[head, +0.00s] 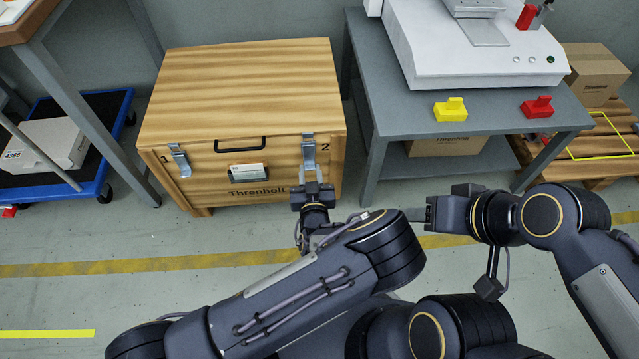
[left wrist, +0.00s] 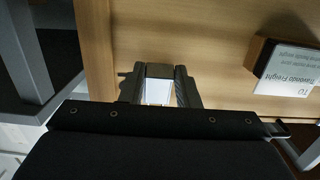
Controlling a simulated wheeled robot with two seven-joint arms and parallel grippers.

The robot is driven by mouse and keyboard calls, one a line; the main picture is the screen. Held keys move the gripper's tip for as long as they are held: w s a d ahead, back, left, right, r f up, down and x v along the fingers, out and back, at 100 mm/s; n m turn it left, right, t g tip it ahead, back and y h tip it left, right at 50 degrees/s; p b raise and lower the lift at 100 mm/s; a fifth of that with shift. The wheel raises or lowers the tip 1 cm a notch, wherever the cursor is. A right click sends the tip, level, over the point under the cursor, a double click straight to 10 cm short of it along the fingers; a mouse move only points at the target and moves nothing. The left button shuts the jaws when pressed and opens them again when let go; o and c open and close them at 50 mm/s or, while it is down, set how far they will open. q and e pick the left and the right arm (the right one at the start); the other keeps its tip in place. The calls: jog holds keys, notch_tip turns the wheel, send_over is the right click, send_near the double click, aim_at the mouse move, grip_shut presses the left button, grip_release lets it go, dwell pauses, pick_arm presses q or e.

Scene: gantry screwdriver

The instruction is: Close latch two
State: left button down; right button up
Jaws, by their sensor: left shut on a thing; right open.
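A wooden chest (head: 245,95) with a closed lid stands on the floor. Latch two (head: 309,150), a metal latch beside the printed "2", is at the right of its front face. Latch one (head: 180,160) is at the left beside the "1". My left gripper (head: 312,182) is at the lower end of latch two and shut on it. In the left wrist view the fingers (left wrist: 158,88) close around a pale metal piece of the latch (left wrist: 157,92). Whether the latch is hooked is hidden. My right gripper (head: 418,213) is open and empty, right of the chest.
A black handle (head: 240,144) and a label holder (head: 248,173) sit on the chest front between the latches. A grey table (head: 400,112) with a white machine (head: 470,45), a yellow block (head: 450,109) and a red block (head: 537,107) stands close right. A blue cart (head: 95,185) is left.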

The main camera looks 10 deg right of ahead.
pick_arm(q)
jog(key=shift+w+f+t, duration=0.4)
jog(key=shift+t, duration=0.3)
jog(key=shift+w+f+t, duration=0.15)
jog(key=shift+w+t, duration=0.3)
jog(key=shift+t, duration=0.35)
pick_arm(e)
jog(key=shift+d, duration=0.35)
pick_arm(q)
jog(key=c, duration=1.1)
grip_release()
jog(key=shift+w, duration=0.1)
